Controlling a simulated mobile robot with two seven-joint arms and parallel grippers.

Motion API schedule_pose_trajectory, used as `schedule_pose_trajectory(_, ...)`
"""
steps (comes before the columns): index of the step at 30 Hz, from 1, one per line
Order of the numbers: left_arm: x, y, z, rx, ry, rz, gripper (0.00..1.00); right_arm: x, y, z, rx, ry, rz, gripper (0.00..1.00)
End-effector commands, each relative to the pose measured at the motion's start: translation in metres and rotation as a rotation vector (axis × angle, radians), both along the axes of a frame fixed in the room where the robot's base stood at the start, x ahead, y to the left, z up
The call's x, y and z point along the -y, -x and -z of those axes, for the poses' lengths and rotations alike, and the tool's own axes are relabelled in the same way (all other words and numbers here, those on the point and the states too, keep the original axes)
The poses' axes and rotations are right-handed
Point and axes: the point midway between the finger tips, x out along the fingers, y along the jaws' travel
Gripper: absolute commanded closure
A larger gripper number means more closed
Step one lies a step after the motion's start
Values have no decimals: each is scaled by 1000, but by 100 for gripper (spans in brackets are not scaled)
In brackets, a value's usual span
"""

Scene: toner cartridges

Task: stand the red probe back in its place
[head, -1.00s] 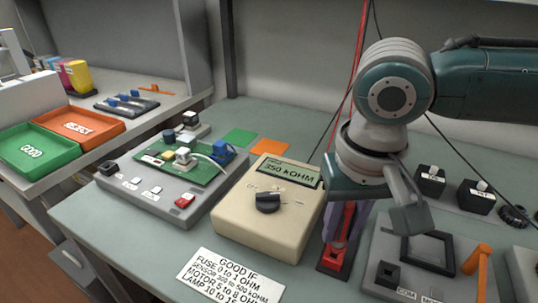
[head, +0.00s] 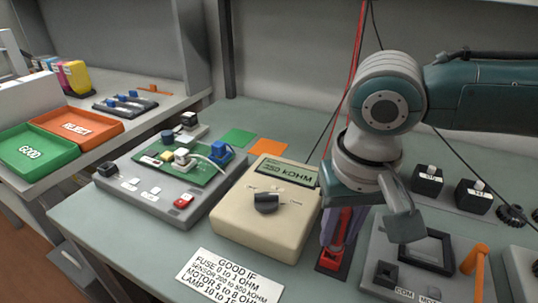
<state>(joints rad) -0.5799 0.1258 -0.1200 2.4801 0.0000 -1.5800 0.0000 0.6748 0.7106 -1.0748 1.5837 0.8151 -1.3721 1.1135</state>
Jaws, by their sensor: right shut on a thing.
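The red probe (head: 345,221) is upright between the fingers of my right gripper (head: 342,232), which is shut on it. Its lower end is over or inside the red holder (head: 329,265) on the bench, to the right of the beige meter (head: 262,222). I cannot tell whether the tip is seated, as the fingers hide part of it. A red cable (head: 357,70) rises behind my arm. My left gripper is not in view.
The grey test fixture (head: 381,253) with an orange lever (head: 474,258) is close on the right. A label card (head: 229,279) lies in front. The board fixture (head: 137,205) stands left, beyond it the green (head: 40,152) and orange trays (head: 75,130).

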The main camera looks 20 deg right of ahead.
Motion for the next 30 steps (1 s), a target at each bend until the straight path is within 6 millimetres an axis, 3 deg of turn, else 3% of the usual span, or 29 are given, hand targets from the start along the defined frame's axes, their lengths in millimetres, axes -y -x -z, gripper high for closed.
schedule_pose_trajectory(30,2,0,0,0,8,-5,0,0,0,7,-1,1,0,100)
